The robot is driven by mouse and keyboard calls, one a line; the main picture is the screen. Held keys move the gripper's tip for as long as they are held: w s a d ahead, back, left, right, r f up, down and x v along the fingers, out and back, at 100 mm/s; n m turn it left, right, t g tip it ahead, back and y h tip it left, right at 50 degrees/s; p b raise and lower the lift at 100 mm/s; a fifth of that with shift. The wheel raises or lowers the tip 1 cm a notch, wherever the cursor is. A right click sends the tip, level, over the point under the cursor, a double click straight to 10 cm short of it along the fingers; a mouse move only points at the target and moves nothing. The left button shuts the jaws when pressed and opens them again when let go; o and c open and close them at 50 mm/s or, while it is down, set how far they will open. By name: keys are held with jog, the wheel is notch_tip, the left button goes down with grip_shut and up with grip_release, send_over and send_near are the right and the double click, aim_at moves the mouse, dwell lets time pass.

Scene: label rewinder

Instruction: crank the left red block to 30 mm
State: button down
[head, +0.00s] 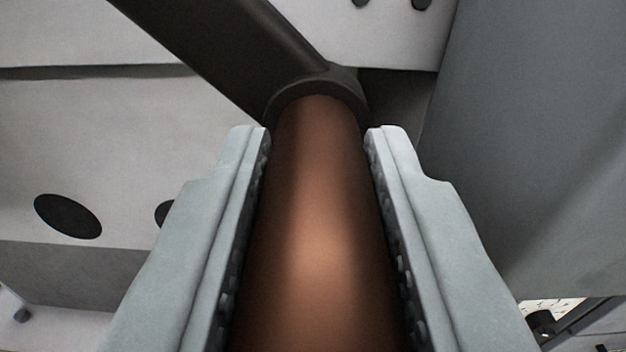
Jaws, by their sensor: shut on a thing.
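A brown crank handle (318,220) runs from the bottom middle of the head view up to a dark crank arm (235,45). The crank arm slants from the upper left down to the round hub at the handle's far end. My gripper (318,140) has one finger on each side of the handle and is shut on it. The left red block is not in view, and no scale or reading can be seen.
A light grey machine panel (90,150) with dark round holes lies behind on the left. A large grey wall (540,140) stands close on the right of my gripper. Small dark parts (541,322) show at the lower right.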

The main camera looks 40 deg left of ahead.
jog(key=w+d+r+n, duration=0.1)
jog(key=d+r+n, duration=0.1)
jog(key=r+n, duration=0.3)
jog(key=w+d+r+n, duration=0.2)
jog(key=r+n, duration=0.3)
jog(key=r, duration=0.8)
jog(key=shift+w+d+r+n, duration=0.15)
jog(key=shift+d+r+n, duration=0.15)
jog(key=shift+r, duration=0.05)
jog(key=c, duration=1.2)
grip_release()
jog(key=shift+f, duration=0.1)
jog(key=shift+o, duration=0.2)
jog(key=v, duration=1.7)
jog(key=shift+d, duration=0.15)
